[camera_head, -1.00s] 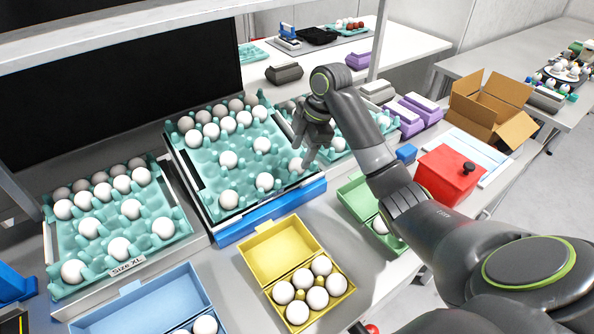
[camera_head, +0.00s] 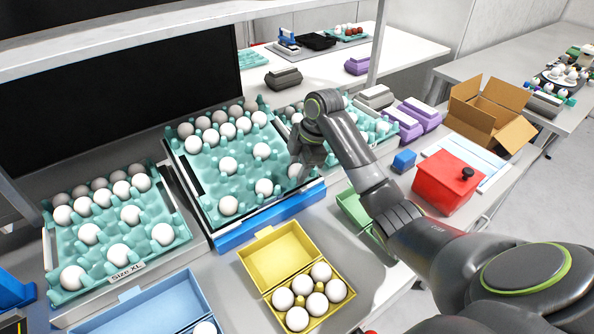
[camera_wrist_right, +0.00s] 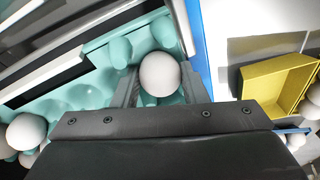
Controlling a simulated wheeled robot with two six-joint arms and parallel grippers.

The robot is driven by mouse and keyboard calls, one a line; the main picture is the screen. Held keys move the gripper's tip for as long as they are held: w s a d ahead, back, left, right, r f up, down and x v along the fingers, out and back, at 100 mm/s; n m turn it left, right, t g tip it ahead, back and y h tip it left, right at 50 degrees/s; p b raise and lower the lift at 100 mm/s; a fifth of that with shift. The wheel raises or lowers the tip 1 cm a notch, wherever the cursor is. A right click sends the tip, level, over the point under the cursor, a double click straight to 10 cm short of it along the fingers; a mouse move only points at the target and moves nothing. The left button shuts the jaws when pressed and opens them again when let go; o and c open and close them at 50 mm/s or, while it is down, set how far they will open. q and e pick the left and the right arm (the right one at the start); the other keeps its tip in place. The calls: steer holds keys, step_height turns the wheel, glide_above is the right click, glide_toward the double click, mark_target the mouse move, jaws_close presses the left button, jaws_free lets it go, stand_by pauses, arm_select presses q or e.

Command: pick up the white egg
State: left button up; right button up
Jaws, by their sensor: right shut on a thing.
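A white egg (camera_wrist_right: 160,74) sits between the two fingers of my right gripper (camera_wrist_right: 158,88), which is shut on it in the right wrist view. In the head view this egg (camera_head: 295,171) is at the front right corner of the middle teal tray (camera_head: 205,185), partly covered by the right gripper (camera_head: 303,165). The egg still appears to be at tray level; I cannot tell whether it is clear of its cup. Other white eggs, such as one at the front (camera_head: 264,187), stay in the tray. My left gripper is not in view.
A yellow carton (camera_head: 270,258) holding several eggs stands in front of the tray. A blue carton (camera_head: 150,305) is at front left, and a green carton (camera_head: 352,207) is partly behind my right arm. A red box (camera_head: 447,182) stands to the right.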

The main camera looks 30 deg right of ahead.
mark_target(298, 165)
step_height(298, 165, up, 5)
steer(key=shift+w+f, duration=0.1)
step_height(298, 165, up, 4)
steer(key=p, duration=0.3)
steer(key=shift+f, duration=0.1)
steer(key=shift+r+p, duration=0.75)
steer(key=shift+p, duration=0.15)
